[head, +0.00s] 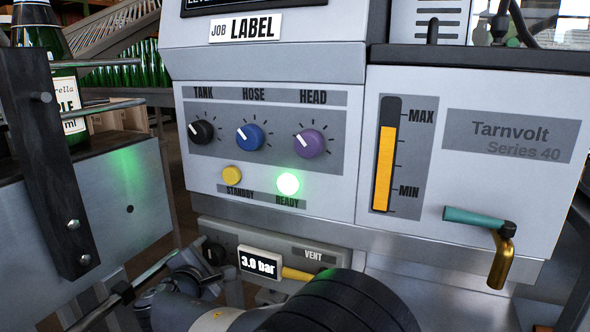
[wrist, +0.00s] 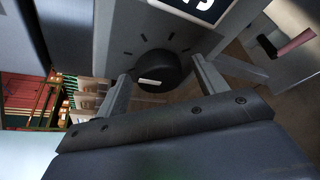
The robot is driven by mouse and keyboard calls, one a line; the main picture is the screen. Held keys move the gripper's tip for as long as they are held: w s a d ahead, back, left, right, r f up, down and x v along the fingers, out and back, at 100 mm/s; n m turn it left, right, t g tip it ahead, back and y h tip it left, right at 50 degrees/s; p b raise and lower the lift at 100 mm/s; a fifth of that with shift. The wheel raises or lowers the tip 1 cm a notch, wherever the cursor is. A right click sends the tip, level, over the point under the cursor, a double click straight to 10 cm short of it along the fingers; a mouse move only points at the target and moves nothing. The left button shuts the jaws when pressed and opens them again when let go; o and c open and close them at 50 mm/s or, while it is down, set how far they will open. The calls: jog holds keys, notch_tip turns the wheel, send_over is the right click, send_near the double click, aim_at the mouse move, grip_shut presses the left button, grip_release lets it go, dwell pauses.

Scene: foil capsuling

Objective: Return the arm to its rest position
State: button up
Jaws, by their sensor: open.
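My gripper (wrist: 161,70) is open in the wrist view. Its two fingers stand either side of a black knob (wrist: 164,71) with a white pointer mark, and a gap shows on both sides. Whether the fingertips reach past the knob's face I cannot tell. In the head view my arm (head: 340,302) runs across the bottom, in front of the lower panel with the "3.0 bar" display (head: 258,263). A dark knob (head: 213,252) shows at that panel's left end, and my wrist is close below it. The fingertips are not clear in the head view.
The grey machine has tank (head: 202,131), hose (head: 249,137) and head (head: 309,143) knobs, and a lit green ready lamp (head: 288,183). A yellow vent lever (head: 300,275) is close to my arm. A teal-and-brass tap (head: 490,225) juts out right. A bottle (head: 62,85) stands left behind a dark bracket (head: 45,160).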

jog(key=n+p, duration=0.1)
jog(key=n+g+h+p, duration=0.1)
jog(key=shift+r+n, duration=0.2)
jog(key=shift+n, duration=0.1)
jog(key=n+g+h+p, duration=0.1)
jog(key=n+p, duration=0.1)
jog(key=p, duration=0.1)
jog(key=shift+a+r, duration=0.1)
jog(key=shift+f+p+v, duration=0.2)
jog(key=shift+p+v, duration=0.55)
jog(key=shift+v, duration=1.45)
